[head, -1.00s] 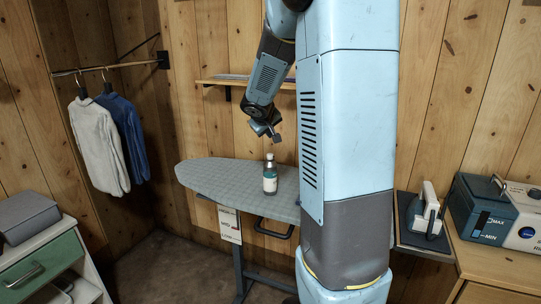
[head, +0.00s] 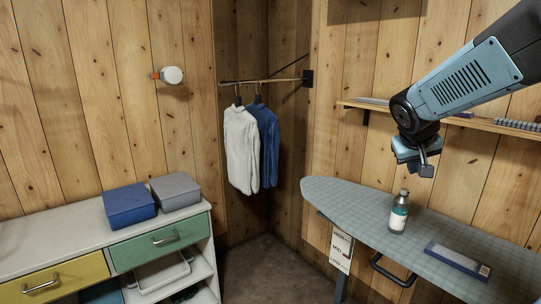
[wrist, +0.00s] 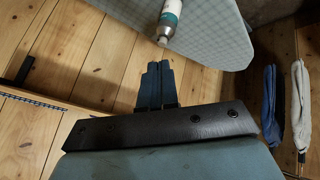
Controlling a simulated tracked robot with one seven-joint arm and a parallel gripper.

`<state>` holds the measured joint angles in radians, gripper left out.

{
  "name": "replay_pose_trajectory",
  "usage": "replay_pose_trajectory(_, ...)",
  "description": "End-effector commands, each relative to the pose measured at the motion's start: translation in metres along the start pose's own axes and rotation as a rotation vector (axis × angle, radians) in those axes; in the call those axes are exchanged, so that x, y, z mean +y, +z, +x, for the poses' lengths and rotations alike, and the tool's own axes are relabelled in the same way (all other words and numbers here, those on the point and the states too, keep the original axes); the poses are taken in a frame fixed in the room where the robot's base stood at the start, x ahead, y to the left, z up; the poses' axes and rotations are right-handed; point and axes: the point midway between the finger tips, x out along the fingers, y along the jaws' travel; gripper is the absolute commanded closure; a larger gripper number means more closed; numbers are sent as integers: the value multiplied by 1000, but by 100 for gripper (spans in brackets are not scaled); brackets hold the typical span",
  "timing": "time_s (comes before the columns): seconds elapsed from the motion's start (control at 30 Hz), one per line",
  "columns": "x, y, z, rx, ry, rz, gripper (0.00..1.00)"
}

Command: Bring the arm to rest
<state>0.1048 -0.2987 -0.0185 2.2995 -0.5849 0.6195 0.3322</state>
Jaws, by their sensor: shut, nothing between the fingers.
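My gripper (head: 424,168) hangs in the air above the ironing board (head: 345,200), at the right of the head view. Its two fingers (wrist: 157,72) are together and empty in the wrist view. A bottle (head: 399,213) with a teal and white label stands upright on the board, below and slightly left of the gripper, apart from it. The bottle (wrist: 168,22) also shows at the top of the wrist view, cut by the edge.
A flat grey-blue box (head: 458,258) lies on the board. A wall shelf (head: 470,122) runs behind my arm. A white sweater (head: 240,150) and a blue one (head: 267,143) hang from a rail. A dresser (head: 60,243) at left carries a blue box (head: 129,204) and a grey box (head: 175,190).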

Motion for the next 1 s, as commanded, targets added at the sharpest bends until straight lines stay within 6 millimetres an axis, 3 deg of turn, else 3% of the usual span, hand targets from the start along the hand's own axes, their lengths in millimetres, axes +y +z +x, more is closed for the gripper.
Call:
replay_pose_trajectory(0.1,-12,27,-31,-11,-54,23,100)
replay_pose_trajectory(0.3,-38,76,-75,-36,-168,43,100)
replay_pose_trajectory(0.6,-74,138,-120,-58,-343,41,100)
replay_pose_trajectory(0.77,-81,152,-129,-62,-386,36,100)
replay_pose_trajectory(1.0,-82,154,-130,-63,-392,35,100)
